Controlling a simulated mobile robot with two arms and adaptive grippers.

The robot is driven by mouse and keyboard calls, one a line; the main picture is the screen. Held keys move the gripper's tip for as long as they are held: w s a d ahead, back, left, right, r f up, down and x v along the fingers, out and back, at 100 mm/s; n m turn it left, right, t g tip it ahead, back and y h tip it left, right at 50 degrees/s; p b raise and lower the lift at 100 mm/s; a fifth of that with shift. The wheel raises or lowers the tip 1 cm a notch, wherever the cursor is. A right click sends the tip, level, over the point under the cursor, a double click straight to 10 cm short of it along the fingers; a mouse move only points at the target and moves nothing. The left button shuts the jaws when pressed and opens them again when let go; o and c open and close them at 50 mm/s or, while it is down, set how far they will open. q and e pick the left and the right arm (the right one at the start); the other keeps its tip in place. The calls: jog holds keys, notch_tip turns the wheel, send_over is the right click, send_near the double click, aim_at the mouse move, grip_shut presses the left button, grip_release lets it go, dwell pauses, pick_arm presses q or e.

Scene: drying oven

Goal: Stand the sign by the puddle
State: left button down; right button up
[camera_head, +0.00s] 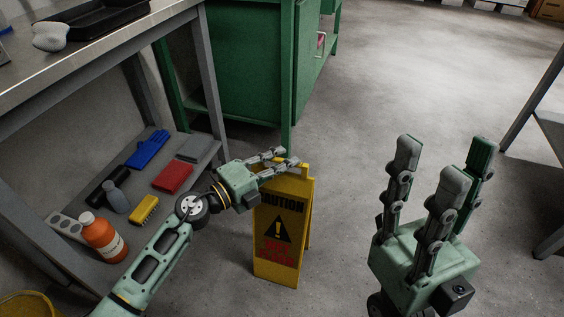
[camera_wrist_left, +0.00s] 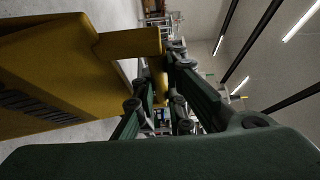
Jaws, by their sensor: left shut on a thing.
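A yellow caution sign (camera_head: 279,236) with black and red print stands upright on or just above the grey floor, in the middle of the head view; I cannot tell whether its feet touch. Its two panels look slightly spread. My left gripper (camera_head: 283,160) is shut on the sign's top handle. In the left wrist view the fingers (camera_wrist_left: 165,88) close around the yellow handle, and the sign (camera_wrist_left: 50,65) fills the left side. My right gripper (camera_head: 445,165) is open and empty, fingers pointing up, at the right. I cannot make out a puddle clearly on the floor.
A metal workbench (camera_head: 100,70) is at the left. Its lower shelf (camera_head: 205,165) holds an orange bottle (camera_head: 103,237), a red box (camera_head: 173,177), blue gloves (camera_head: 148,148) and a yellow brush (camera_head: 144,209). A green cabinet (camera_head: 235,60) stands behind. Open floor lies at the centre right.

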pick_arm(q)
jog(key=c, duration=2.3)
grip_release()
jog(key=shift+f, duration=0.1)
jog(key=o, duration=0.5)
